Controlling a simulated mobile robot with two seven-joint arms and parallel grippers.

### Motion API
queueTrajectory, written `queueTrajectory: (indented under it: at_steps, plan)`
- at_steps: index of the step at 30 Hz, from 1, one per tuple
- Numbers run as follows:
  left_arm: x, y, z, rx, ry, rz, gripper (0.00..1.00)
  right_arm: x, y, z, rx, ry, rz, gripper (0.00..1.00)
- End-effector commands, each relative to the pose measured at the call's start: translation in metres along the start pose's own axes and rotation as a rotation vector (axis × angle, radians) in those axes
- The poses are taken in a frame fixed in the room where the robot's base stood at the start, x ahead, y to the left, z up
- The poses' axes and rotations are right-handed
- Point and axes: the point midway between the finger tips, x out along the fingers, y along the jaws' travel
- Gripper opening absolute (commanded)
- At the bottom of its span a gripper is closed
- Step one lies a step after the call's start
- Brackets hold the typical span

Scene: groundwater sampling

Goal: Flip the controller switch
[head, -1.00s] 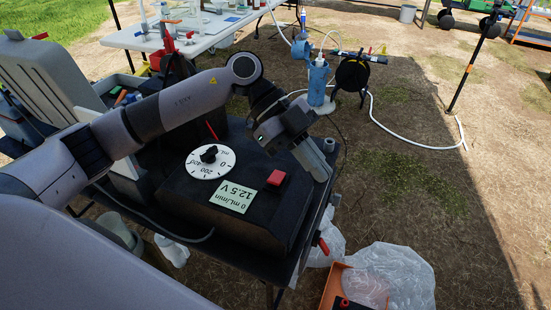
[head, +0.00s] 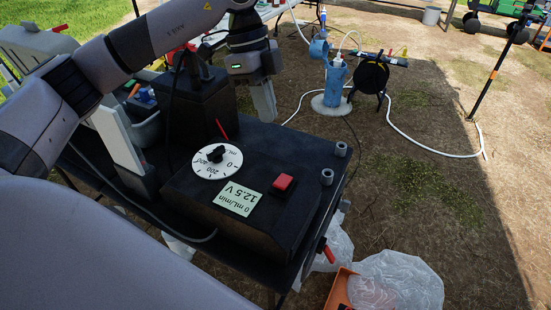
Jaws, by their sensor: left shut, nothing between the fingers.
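The controller (head: 262,225) is a black box on a black table, with a white dial (head: 217,161) and black knob on its top. A pale display (head: 237,198) reads 0 mL/min and 12.5 V. My left gripper (head: 265,106) hangs over the far side of the table, beyond the box and apart from the switch. Its fingers point down, shut and empty. My right gripper is out of view.
Two grey cylindrical fittings (head: 327,177) stand at the table's right edge. A black battery-like box (head: 198,107) stands behind the dial. A blue well pipe (head: 335,84) and a black reel (head: 369,77) stand on the ground beyond. Clear plastic bags (head: 400,280) lie at lower right.

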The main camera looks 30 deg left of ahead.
Motion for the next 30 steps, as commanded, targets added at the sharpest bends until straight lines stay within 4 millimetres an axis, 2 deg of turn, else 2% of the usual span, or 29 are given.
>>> queueTrajectory:
  at_steps: [5, 15, 21, 25, 30]
  plan:
    - [0.017, 0.001, 0.0, 0.001, 0.0, 0.004, 0.0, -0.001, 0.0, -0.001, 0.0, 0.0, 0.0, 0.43]
    - [0.088, 0.001, -0.001, 0.002, 0.0, 0.006, 0.0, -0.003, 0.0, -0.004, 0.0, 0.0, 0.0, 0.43]
    - [0.12, 0.004, 0.006, 0.0, 0.0, 0.004, 0.0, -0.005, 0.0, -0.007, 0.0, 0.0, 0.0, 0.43]
    - [0.132, 0.005, 0.009, 0.001, 0.001, 0.002, 0.0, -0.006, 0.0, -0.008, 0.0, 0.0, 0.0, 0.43]
    - [0.138, 0.006, 0.011, 0.002, 0.001, 0.001, 0.0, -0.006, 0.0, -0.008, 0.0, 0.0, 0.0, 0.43]
